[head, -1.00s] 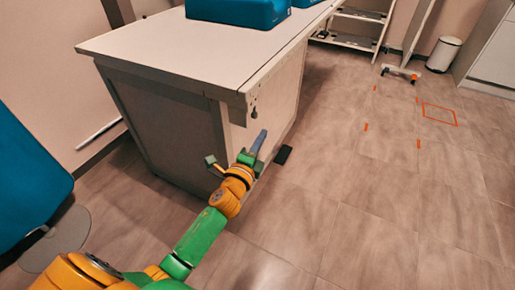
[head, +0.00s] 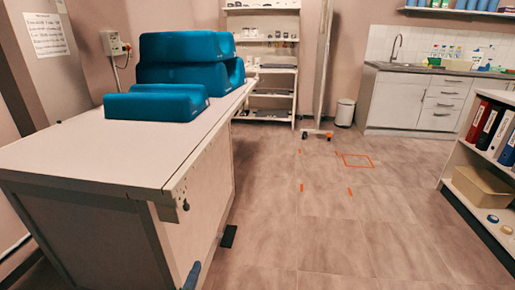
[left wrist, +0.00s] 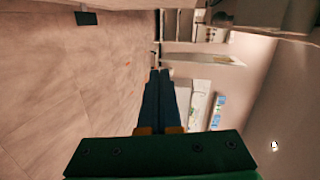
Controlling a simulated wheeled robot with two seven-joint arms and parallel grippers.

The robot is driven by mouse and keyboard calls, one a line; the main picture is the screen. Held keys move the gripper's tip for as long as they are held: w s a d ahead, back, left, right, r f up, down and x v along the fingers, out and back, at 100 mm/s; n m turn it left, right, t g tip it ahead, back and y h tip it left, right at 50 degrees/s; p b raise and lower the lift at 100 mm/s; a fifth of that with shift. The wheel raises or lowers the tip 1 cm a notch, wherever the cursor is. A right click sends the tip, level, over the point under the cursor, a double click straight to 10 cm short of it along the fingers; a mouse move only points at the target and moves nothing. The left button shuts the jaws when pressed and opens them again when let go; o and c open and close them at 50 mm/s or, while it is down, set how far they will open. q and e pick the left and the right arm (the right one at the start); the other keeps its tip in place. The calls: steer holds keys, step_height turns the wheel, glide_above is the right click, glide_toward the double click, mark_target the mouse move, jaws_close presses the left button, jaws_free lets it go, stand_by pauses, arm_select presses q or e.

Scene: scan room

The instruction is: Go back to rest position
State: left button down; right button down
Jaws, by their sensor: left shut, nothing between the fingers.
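Only the blue fingertips of my left gripper (head: 192,274) show at the bottom edge of the head view. They are beside the near end of the white table (head: 105,150), low against its side panel. In the left wrist view the two blue fingers of my left gripper (left wrist: 159,74) lie side by side, shut, with nothing between them. My right gripper is in neither view.
Blue foam cushions (head: 155,105) lie on the table. A shelf rack (head: 270,85), a white bin (head: 345,112) and a sink cabinet (head: 410,103) stand at the back. A binder shelf (head: 478,205) is at the right. The middle floor is clear.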

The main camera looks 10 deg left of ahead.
arm_select(q)
steer(key=s+d+f+n+g, duration=0.1)
steer(key=s+f+n+g, duration=0.45)
steer(key=s+f, duration=0.8)
steer(key=s+f+n+g, duration=0.55)
steer(key=s+f, duration=0.55)
steer(key=f, duration=0.5)
steer(key=s+f+n+g+p, duration=0.1)
steer(key=s+n+g+p, duration=0.25)
steer(key=s, duration=0.95)
step_height(320, 180, up, 15)
steer(key=p, duration=1.4)
steer(key=shift+w+d+r+h, duration=0.15)
steer(key=shift+w+d+h, duration=0.15)
steer(key=shift+h, duration=0.1)
